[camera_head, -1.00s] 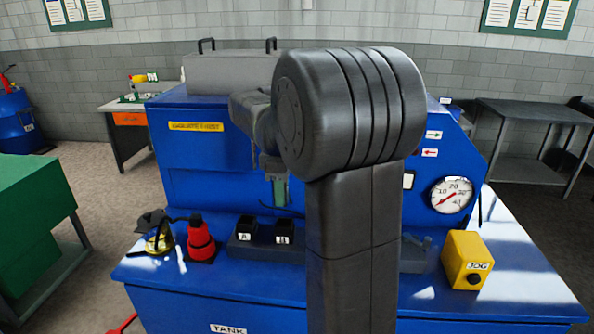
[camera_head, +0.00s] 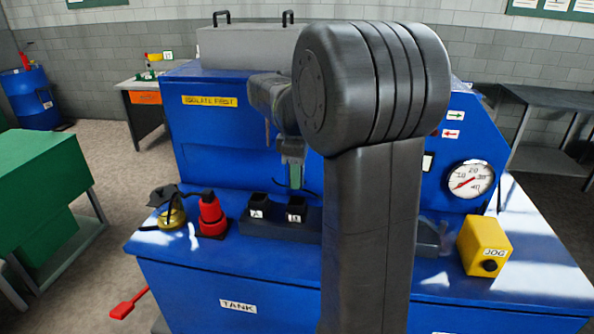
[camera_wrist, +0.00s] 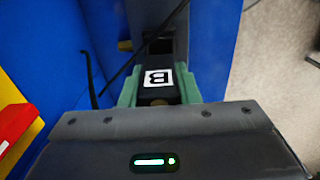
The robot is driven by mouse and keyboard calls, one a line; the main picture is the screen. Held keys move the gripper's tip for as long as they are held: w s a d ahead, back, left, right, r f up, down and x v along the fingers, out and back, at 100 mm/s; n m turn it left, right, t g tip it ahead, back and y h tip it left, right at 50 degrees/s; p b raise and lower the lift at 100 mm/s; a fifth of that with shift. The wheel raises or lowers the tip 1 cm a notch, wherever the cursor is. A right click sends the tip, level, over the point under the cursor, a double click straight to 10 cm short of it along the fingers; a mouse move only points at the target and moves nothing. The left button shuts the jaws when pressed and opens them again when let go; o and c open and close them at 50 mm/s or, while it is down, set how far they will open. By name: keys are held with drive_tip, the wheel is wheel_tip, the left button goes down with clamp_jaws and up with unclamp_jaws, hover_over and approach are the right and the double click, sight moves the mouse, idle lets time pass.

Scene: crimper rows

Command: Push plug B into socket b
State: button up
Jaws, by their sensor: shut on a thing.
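My gripper (camera_head: 296,180) has green fingers and is shut on a dark plug. In the wrist view the plug (camera_wrist: 157,80), with a white B label, sits between the green fingers (camera_wrist: 158,90). In the head view the fingers hang just above the right black socket (camera_head: 296,204), labelled like a B, on a dark block. In the wrist view a dark square opening (camera_wrist: 158,42) shows beyond the plug. I cannot tell whether the plug touches the socket. The left socket, labelled A (camera_head: 257,204), stands beside it.
The blue bench (camera_head: 200,267) carries a red bottle-like item (camera_head: 211,215), a yellow-and-black item (camera_head: 171,212) and a yellow JOG box (camera_head: 485,245). A blue panel with a gauge (camera_head: 470,180) rises behind the sockets. A thin black cable (camera_wrist: 130,68) crosses the wrist view.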

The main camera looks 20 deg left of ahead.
drive_tip(key=shift+f+b, duration=0.8)
drive_tip(key=shift+f, duration=0.85)
drive_tip(key=shift+p, duration=0.65)
drive_tip(key=shift+f+b, duration=0.55)
drive_tip(key=shift+f, duration=0.45)
idle(0.5)
drive_tip(key=o, duration=1.2)
drive_tip(key=shift+c, duration=0.2)
wheel_tip(320, 180, up, 14)
drive_tip(key=shift+f+b, duration=0.1)
drive_tip(key=shift+b, duration=0.35)
